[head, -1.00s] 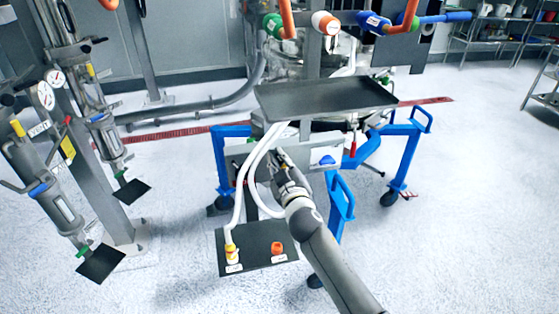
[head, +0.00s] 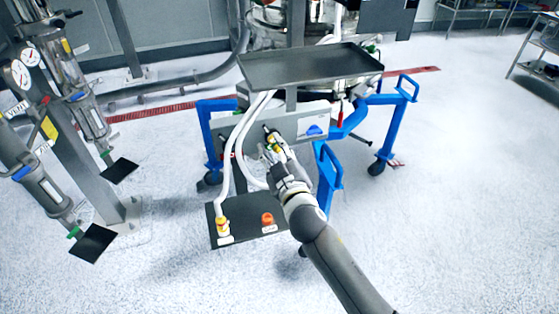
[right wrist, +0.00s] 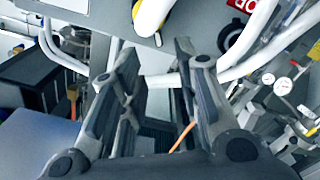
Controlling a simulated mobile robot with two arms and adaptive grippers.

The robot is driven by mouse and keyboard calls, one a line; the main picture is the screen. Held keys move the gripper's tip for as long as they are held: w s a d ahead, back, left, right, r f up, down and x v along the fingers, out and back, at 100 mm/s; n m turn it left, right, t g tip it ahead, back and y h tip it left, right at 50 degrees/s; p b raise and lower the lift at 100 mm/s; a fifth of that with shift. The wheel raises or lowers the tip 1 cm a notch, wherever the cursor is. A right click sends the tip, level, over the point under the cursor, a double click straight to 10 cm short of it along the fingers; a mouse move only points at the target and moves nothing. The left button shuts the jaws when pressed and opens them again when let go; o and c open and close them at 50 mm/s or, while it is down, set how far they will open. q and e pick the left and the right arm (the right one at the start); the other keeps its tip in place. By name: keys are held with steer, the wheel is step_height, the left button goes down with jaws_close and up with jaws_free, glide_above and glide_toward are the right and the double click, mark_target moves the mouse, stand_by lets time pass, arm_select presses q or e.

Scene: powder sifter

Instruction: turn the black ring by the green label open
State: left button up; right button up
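My right gripper (head: 272,138) is at the left part of the grey panel (head: 309,127) under the dark tray, beside white hoses. In the right wrist view its two fingers (right wrist: 157,58) are spread apart with nothing held between them. A dark round part (right wrist: 231,38), perhaps the black ring, lies beyond the right finger, partly behind a white hose. A red label (right wrist: 243,5) with white letters is above it. Small green and yellow spots show at the gripper in the head view; I cannot tell whether they are the green label. My left gripper is out of view.
The dark tray (head: 310,58) overhangs the panel. White hoses (head: 228,160) run down to a lower black plate (head: 247,233) with an orange cap (head: 267,219). Blue frame legs (head: 333,187) stand close to my right arm. Open floor lies to the right.

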steer(key=v, duration=0.4)
steer(key=shift+s+d, duration=0.1)
steer(key=shift+s, duration=0.1)
steer(key=shift+f, duration=0.1)
